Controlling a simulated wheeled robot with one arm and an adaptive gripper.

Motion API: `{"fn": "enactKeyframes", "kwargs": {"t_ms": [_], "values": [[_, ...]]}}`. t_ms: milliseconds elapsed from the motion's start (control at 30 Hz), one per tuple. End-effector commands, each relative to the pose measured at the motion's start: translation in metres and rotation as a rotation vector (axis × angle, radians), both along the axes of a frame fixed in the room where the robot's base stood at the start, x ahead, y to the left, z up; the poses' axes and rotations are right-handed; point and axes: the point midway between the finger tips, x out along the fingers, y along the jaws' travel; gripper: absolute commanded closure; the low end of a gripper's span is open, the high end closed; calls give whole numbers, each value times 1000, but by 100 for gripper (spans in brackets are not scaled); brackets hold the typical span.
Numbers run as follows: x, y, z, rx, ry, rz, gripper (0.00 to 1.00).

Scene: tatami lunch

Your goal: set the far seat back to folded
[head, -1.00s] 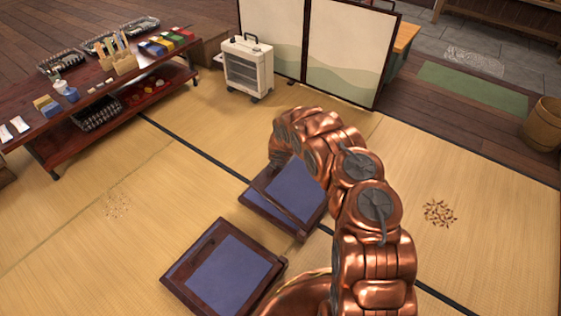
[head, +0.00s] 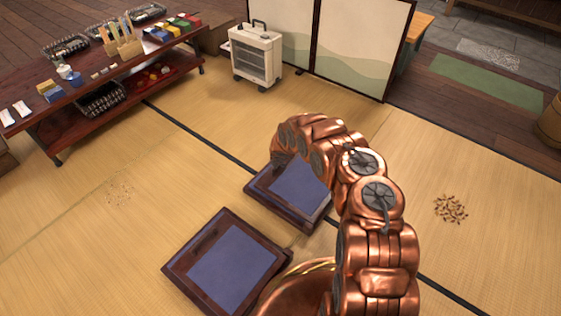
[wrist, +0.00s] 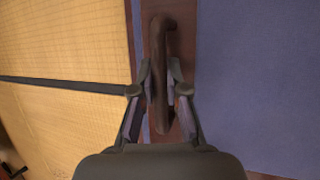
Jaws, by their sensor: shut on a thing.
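The far seat (head: 297,190) lies low on the tatami, a dark wooden frame with a blue panel, partly hidden behind my arm. In the wrist view its blue panel (wrist: 258,75) fills the right side, with a dark wooden border along its left. A raised brown handle bar (wrist: 162,35) runs lengthwise on that border. My gripper (wrist: 161,85) is shut on this bar, one finger on each side. In the head view the fingers are hidden by my copper arm. I cannot tell whether the panel is slightly raised.
A similar near seat (head: 232,265) lies flat close in front. A low shelf table (head: 110,65) with goods stands at the back left, a white heater (head: 255,55) and a folding screen (head: 362,50) behind. Brown scraps (head: 450,209) lie on the right.

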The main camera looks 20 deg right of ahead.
Motion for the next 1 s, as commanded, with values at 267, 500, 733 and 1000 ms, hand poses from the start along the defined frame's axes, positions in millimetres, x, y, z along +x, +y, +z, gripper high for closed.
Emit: {"fn": "enactKeyframes", "kwargs": {"t_ms": [267, 500, 733, 1000], "values": [[0, 5, -4, 6, 0, 7, 100], [0, 4, -4, 5, 0, 5, 69], [-1, 1, -3, 3, 0, 2, 61], [-1, 1, 0, 2, -1, 1, 61]]}}
